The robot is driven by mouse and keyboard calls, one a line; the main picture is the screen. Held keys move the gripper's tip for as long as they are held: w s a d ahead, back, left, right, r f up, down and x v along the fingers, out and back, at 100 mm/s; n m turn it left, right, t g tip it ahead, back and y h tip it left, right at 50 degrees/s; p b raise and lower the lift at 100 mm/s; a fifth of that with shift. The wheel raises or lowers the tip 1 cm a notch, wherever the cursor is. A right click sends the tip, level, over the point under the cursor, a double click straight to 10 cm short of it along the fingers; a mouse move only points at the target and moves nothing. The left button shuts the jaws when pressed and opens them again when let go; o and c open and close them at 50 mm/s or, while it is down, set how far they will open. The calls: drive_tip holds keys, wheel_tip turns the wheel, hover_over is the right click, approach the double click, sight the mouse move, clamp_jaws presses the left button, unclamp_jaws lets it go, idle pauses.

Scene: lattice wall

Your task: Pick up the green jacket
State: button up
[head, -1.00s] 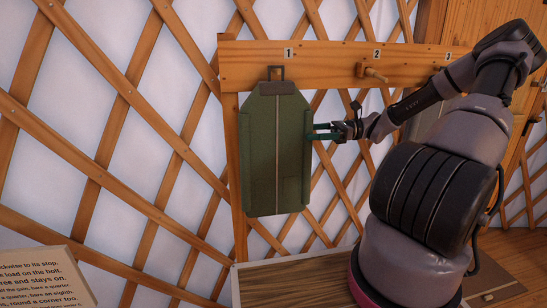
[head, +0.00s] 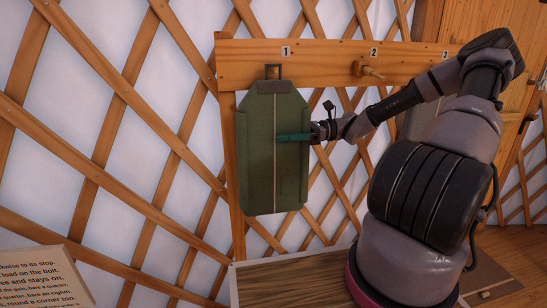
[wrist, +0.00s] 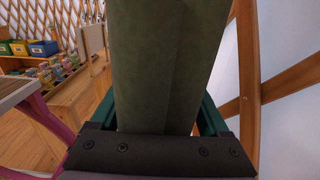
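The green jacket (head: 260,170) hangs flat and upright under the number 1 on the wooden rail, with a dark loop (head: 273,71) at its top. My gripper (head: 284,138) reaches in from the right at about the jacket's upper middle. One green finger shows in front of the jacket; the other is hidden behind it. In the wrist view the jacket (wrist: 165,60) stands edge-on between the two green fingers, with narrow gaps beside it near the palm. The gripper looks open around the jacket's right side. The fingertips are hidden there.
The rail (head: 330,52) has a bare wooden peg (head: 370,71) under number 2. A wooden lattice wall (head: 110,120) stands close behind. A bench or box top (head: 290,277) lies below, and a text board (head: 45,275) stands at lower left.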

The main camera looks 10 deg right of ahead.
clamp_jaws()
drive_tip(key=shift+r, duration=0.1)
